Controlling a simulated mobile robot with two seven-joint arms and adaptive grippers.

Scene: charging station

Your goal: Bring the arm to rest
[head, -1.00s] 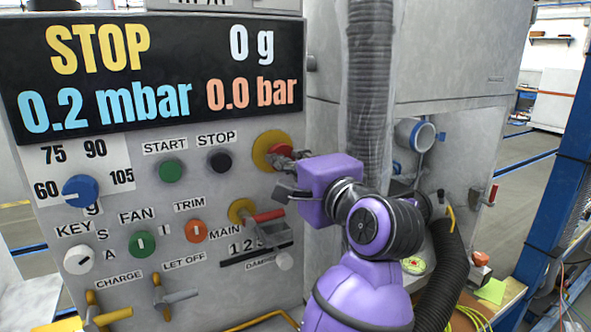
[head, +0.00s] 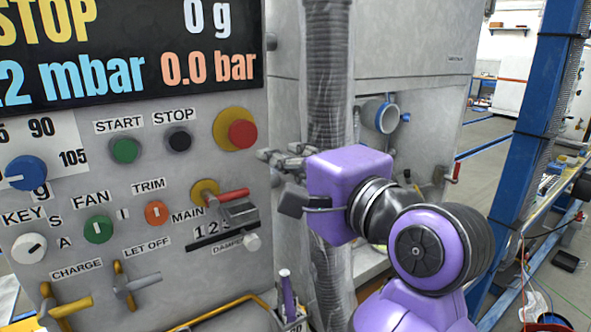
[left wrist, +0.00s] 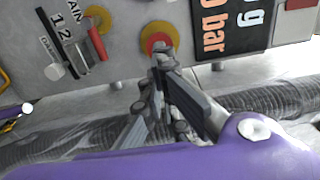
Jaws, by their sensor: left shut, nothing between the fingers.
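My left gripper (head: 272,157) is at the end of the purple arm, in front of the panel's right edge. Its fingers are shut and empty. In the head view the fingertips are to the right of and below the red mushroom button (head: 242,134) on its yellow base, with a gap in the picture. In the left wrist view the shut fingers (left wrist: 160,55) point toward that button (left wrist: 158,42), and their tips partly overlap it; how far apart they are in depth cannot be told. My right gripper is in neither view.
The control panel (head: 150,205) carries knobs, buttons, a red-handled main switch (head: 232,195) and a display (head: 130,95) reading STOP. A wrapped hose (head: 328,90) runs vertically behind my gripper. A blue post (head: 535,110) and workbench stand right.

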